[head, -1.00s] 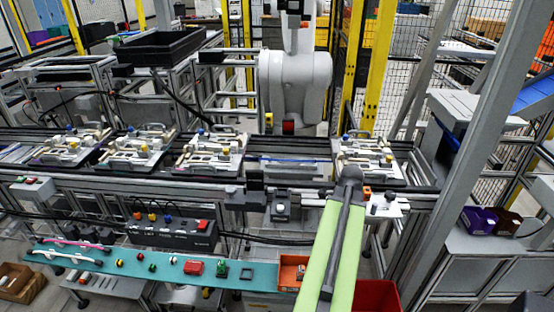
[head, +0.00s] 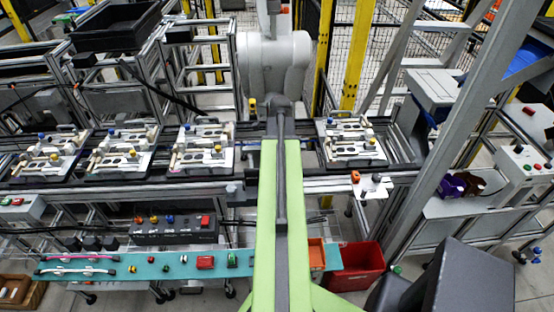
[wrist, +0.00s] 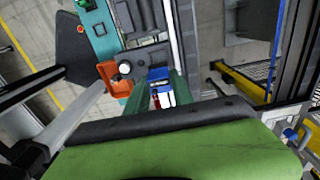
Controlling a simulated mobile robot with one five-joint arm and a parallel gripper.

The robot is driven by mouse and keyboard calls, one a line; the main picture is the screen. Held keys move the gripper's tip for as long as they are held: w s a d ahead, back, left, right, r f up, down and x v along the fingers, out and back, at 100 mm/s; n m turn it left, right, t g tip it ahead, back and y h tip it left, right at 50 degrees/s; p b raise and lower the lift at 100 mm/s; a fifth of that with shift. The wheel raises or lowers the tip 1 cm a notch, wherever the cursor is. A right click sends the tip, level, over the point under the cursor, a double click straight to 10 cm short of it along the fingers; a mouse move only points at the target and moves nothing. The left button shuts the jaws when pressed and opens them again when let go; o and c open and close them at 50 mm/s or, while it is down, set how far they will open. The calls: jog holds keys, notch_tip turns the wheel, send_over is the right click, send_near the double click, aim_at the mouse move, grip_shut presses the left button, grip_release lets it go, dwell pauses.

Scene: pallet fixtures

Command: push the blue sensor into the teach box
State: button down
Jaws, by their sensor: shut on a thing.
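In the wrist view my gripper (wrist: 160,88) has its green fingers closed on a small blue and white part, the blue sensor (wrist: 159,73). A little red shows on or beside it. In the head view my green arm reaches forward up the middle and hides the gripper and the sensor. A black box with orange, blue and yellow plugs and a red button, seemingly the teach box (head: 150,239), stands left of my arm in the head view. I cannot make out its openings.
A teal shelf (head: 130,269) with buttons lies in front of the black box. An orange tray (head: 316,250) and a red bin (head: 355,265) are right of my arm. Pallet fixtures (head: 350,143) line the conveyor behind. A grey post (head: 432,135) rises at right.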

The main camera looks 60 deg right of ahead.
jog(key=shift+w+f+b, duration=0.15)
jog(key=shift+f+b, duration=0.15)
jog(key=shift+f, duration=0.25)
notch_tip(320, 180, down, 5)
jog(key=b, duration=0.5)
jog(key=shift+f, duration=0.15)
jog(key=shift+f+b, duration=0.85)
jog(key=shift+b, duration=0.2)
dwell(0.8)
jog(key=c, duration=1)
grip_release()
jog(key=r+p, duration=1.7)
jog(key=shift+s+r+p, duration=0.2)
jog(key=shift+r+p, duration=0.15)
jog(key=shift+f, duration=0.1)
